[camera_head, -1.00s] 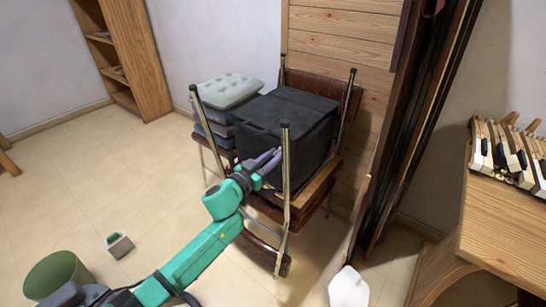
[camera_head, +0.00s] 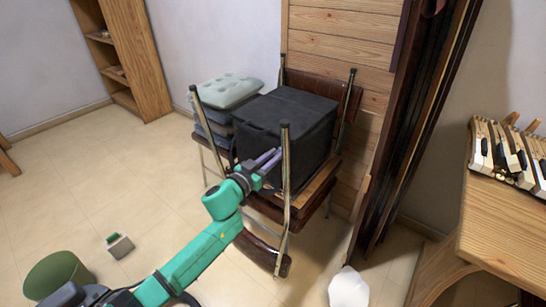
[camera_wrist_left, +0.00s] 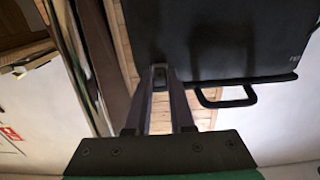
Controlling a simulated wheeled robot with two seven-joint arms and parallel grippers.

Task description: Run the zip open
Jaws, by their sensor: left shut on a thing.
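A black box-shaped bag (camera_head: 285,118) sits on an upturned chair in the head view. Its dark face (camera_wrist_left: 220,40) fills the top of the left wrist view. My left gripper (camera_head: 272,158) is at the bag's lower front, beside a chair leg. In the left wrist view its fingertips (camera_wrist_left: 160,75) meet at the bag's lower edge, shut on a small dark piece that looks like the zip pull. The zip's track cannot be made out. A black handle (camera_wrist_left: 228,101) sticks out of the bag to the right of the fingers. My right gripper is out of view.
Metal chair legs (camera_head: 285,190) stand up close around the bag and gripper. Grey cushions (camera_head: 226,92) are stacked left of it. A wooden table (camera_head: 505,225) with piano keys (camera_head: 505,150) is at right. A green bin (camera_head: 57,274) stands on open floor.

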